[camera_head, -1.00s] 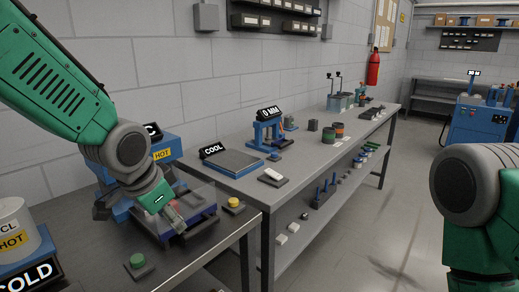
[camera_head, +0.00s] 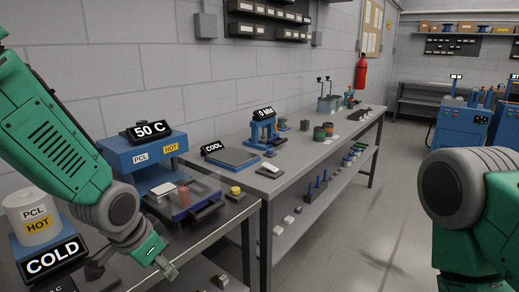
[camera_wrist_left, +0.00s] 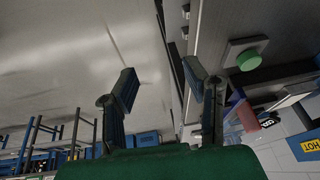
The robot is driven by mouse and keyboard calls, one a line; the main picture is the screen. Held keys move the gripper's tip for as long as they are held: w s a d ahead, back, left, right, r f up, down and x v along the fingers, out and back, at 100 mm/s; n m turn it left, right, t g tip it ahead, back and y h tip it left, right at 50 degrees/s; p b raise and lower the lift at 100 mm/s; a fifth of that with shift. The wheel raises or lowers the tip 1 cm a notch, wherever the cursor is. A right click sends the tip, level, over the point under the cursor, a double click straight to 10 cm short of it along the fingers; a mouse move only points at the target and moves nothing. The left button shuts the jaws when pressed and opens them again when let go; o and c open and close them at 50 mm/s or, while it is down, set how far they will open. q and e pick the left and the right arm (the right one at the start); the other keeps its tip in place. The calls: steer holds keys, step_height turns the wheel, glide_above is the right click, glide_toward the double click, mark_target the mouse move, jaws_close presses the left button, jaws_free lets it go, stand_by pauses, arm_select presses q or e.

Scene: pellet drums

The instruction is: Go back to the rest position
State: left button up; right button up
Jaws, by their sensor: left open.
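My left gripper (camera_head: 167,267) hangs off the front edge of the near bench in the head view, below the blue heating unit. In the left wrist view its two fingers (camera_wrist_left: 160,82) stand apart with nothing between them. The floor and the bench edge show beyond them. My right gripper is out of view; only part of my right arm shows at the right of the head view.
A blue unit (camera_head: 142,152) reading 50 C has a clear-covered tray (camera_head: 184,212) in front, beside a yellow button (camera_head: 236,191). A PCL HOT drum (camera_head: 33,213) stands left, above a COLD sign (camera_head: 52,258). A green button (camera_wrist_left: 248,60) shows near the fingers. Open floor lies right.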

arm_select(q)
steer(key=s+a+f+n+g, duration=0.1)
steer(key=s+a+f+n, duration=0.1)
steer(key=s+f, duration=0.6)
steer(key=s+a+f+n+g, duration=0.15)
steer(key=s+f, duration=0.35)
steer(key=f, duration=0.5)
steer(key=s+a+f+n, duration=0.1)
steer(key=s+f, duration=0.1)
steer(key=s, duration=0.3)
steer(key=s+a+f+y+b, duration=0.1)
steer(key=s+a+f, duration=0.1)
steer(key=s, duration=0.3)
steer(key=s+a+f+n, duration=0.1)
steer(key=s+f, duration=0.3)
steer(key=s, duration=0.2)
steer(key=shift+a+n+g+b, duration=0.3)
steer(key=shift+a+n+g, duration=0.05)
steer(key=shift+a+g, duration=0.1)
steer(key=shift+w+f, duration=0.1)
steer(key=shift+w, duration=0.05)
